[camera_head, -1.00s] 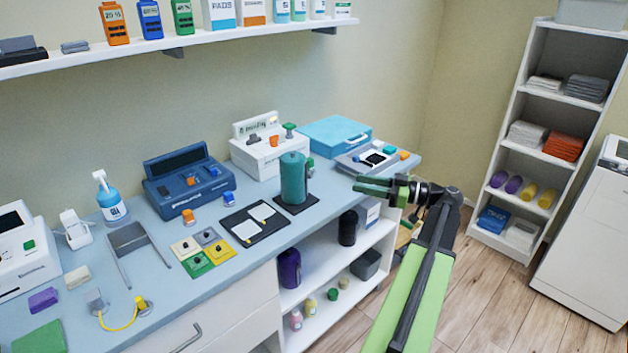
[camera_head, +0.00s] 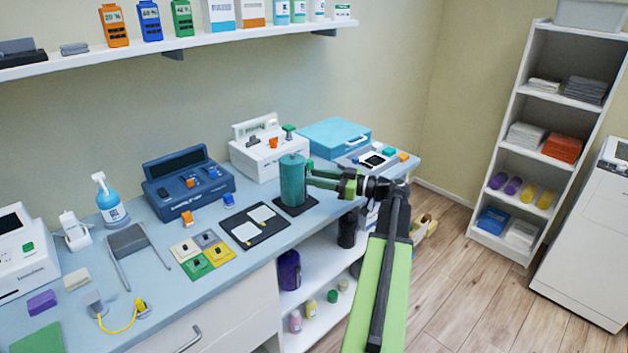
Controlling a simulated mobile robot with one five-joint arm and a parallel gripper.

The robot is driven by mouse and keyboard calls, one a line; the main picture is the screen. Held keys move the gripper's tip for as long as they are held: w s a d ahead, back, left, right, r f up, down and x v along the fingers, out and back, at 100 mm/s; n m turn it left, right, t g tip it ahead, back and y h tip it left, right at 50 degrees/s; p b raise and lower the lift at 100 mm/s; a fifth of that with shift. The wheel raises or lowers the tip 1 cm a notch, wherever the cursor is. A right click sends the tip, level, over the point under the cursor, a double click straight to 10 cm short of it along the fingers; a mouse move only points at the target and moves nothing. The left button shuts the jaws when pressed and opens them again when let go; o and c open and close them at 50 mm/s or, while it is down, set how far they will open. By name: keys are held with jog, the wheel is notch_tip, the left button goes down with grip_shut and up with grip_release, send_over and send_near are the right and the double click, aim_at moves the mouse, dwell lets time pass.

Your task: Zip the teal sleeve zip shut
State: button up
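The teal sleeve (camera_head: 292,181) is an upright cylinder on a dark square base (camera_head: 296,205) near the counter's front edge. A small dark green piece (camera_head: 309,166) shows at its right side; it may be the zip's pull, but it is too small to be sure. The zip line itself cannot be made out. My gripper (camera_head: 311,179) comes in level from the right, its green fingertips close beside the sleeve's right side. The two fingers look apart, with a gap between them. Whether they touch the sleeve or the green piece cannot be told.
A black mat with white pads (camera_head: 255,224) lies left of the sleeve. A white box (camera_head: 268,158) and a blue case (camera_head: 334,138) stand behind it. A grey tray with small items (camera_head: 376,160) is at the counter's right end. Open shelves (camera_head: 318,278) lie below.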

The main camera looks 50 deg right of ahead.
grip_shut()
dwell(1.2)
